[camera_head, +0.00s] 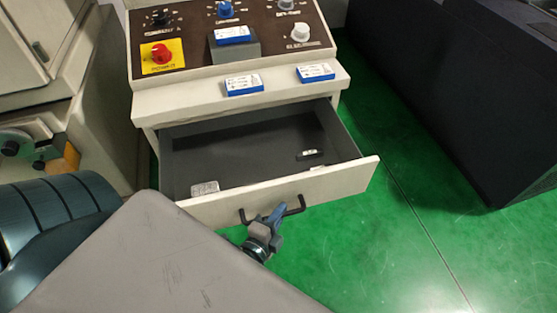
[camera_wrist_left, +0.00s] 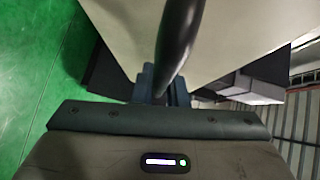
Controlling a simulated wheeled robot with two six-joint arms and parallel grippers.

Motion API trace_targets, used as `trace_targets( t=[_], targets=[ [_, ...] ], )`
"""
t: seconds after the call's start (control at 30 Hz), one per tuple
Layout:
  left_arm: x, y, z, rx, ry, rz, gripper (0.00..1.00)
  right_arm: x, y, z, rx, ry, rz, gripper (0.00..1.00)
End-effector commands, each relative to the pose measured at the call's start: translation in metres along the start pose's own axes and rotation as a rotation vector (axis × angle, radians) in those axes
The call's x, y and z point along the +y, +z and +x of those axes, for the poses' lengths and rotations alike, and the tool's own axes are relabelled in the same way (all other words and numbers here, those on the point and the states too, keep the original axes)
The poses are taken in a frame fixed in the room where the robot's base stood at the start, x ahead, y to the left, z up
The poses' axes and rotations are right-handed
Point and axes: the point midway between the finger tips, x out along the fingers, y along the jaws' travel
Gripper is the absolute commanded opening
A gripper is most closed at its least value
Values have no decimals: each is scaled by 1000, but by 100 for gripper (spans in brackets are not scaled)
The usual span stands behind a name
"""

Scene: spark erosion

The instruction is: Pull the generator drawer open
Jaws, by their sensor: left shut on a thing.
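The generator drawer (camera_head: 270,192) is pulled out of the beige generator cabinet and stands open in the head view. Its dark interior shows, with a small light label or card at the front left and a small dark item toward the right. A black bar handle (camera_head: 300,207) is on its front. My left gripper (camera_head: 272,222) is shut on the handle. In the left wrist view the handle (camera_wrist_left: 182,35) runs between the fingers (camera_wrist_left: 160,82), close to the beige drawer front (camera_wrist_left: 235,30). My right gripper is not in view.
The generator's panel (camera_head: 225,35) has knobs and a red button on yellow. Blue-and-white boxes sit on the ledge (camera_head: 270,93) and panel. A large dark block (camera_head: 450,90) stands at right. Green floor (camera_head: 400,250) is clear at the front right. A beige machine stands at left.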

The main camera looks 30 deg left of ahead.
Motion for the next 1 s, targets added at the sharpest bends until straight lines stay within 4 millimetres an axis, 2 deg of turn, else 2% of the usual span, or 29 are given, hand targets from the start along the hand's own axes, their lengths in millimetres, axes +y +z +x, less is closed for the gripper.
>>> trace_targets(
  t=[0.17, 0.2, 0.3, 0.67, 0.77, 1.0],
  targets=[
    [1, 0, 0, 0, 2, 0, 0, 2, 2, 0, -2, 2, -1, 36],
    [1, 0, 0, 0, 2, 0, 18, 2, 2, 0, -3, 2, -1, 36],
    [1, 0, 0, 0, 2, 0, 34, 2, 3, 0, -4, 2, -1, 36],
    [2, 0, -4, 0, 1, -1, 34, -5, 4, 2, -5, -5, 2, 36],
    [3, 1, -15, 0, 2, -1, 34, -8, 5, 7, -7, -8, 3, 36],
    [5, 1, -57, -2, 4, -2, 34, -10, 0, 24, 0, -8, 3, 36]
  ],
)
